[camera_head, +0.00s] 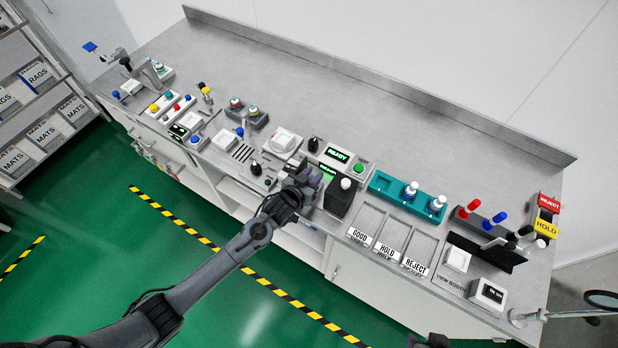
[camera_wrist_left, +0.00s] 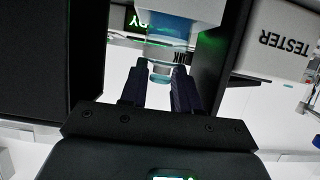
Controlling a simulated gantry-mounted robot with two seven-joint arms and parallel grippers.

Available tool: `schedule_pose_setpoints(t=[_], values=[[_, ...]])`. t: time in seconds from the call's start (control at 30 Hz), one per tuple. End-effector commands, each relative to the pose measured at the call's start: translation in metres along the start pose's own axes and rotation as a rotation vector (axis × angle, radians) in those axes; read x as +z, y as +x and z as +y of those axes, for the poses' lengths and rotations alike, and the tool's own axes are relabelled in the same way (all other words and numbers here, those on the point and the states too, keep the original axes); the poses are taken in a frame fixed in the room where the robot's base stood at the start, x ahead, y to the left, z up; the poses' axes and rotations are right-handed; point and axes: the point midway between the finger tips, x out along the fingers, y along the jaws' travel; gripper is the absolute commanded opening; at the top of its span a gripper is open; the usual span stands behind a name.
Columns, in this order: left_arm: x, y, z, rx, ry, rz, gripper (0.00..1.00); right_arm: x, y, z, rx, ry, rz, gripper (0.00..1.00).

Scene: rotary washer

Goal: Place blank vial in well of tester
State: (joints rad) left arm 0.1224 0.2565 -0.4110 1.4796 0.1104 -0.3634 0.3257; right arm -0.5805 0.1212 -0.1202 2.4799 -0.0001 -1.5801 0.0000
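The tester (camera_head: 369,172) is a pale box with a green READY display and a green button, mid-bench. Its body, marked TESTER, shows upside down in the left wrist view (camera_wrist_left: 272,48). My left gripper (camera_head: 314,173) is in front of the tester, left of a dark box. In the left wrist view the two dark fingers (camera_wrist_left: 160,84) close around the blank vial (camera_wrist_left: 168,28), a clear vial with blue liquid and a whitish part. Part of a BLANK label shows by the fingertips. The well is hidden. A dark part at the bottom edge seems to be my right gripper (camera_head: 428,341); its fingers are not visible.
A dark box with a white knob (camera_head: 341,199) stands just right of the gripper. GOOD, HOLD and REJECT trays (camera_head: 385,251) and a teal rack (camera_head: 383,184) lie further right. A white device (camera_head: 282,140) is to the left. The bench's back strip is clear.

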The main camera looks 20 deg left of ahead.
Motion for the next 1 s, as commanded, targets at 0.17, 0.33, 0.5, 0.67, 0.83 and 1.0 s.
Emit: schedule_pose_setpoints(t=[0.17, 0.33, 0.5, 0.67, 0.83, 1.0], values=[[0.0, -0.011, 0.0, 0.0, 0.0, -0.001, 0.31, -0.001, -0.002, -0.001, -0.002, 0.003, 0.001, 0.43], [0.0, -0.038, 0.0, 0.001, 0.001, -0.001, 0.31, -0.002, -0.004, -0.001, -0.003, 0.004, 0.001, 0.43], [0.0, -0.07, 0.0, 0.001, 0.001, 0.0, 0.31, -0.002, -0.006, -0.001, -0.003, 0.003, 0.001, 0.43], [0.0, -0.096, 0.0, 0.001, 0.0, -0.001, 0.31, -0.003, -0.007, -0.001, -0.003, 0.003, 0.001, 0.43], [-0.001, -0.113, 0.0, 0.001, 0.0, 0.0, 0.31, -0.003, -0.008, 0.0, -0.002, 0.003, 0.001, 0.43], [0.001, -0.123, 0.001, -0.002, -0.001, -0.016, 0.31, -0.003, -0.008, 0.0, -0.001, 0.001, 0.001, 0.43]])
